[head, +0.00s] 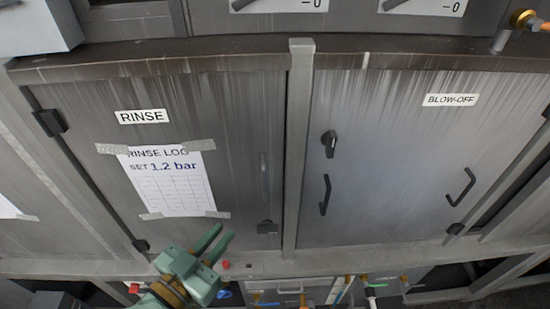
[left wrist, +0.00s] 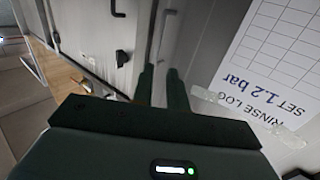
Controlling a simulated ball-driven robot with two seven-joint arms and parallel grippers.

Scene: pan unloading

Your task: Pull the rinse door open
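The grey rinse door (head: 235,125) is on the left in the head view and looks shut. It bears a RINSE label (head: 142,117) and a taped paper log (head: 172,182). My right gripper is not in view.
The blow-off door (head: 400,150), with a dark knob (head: 329,143) and two dark handles, stands right of a grey post (head: 297,150). Pipes and small valves run below the doors. A ledge (head: 160,62) overhangs above.

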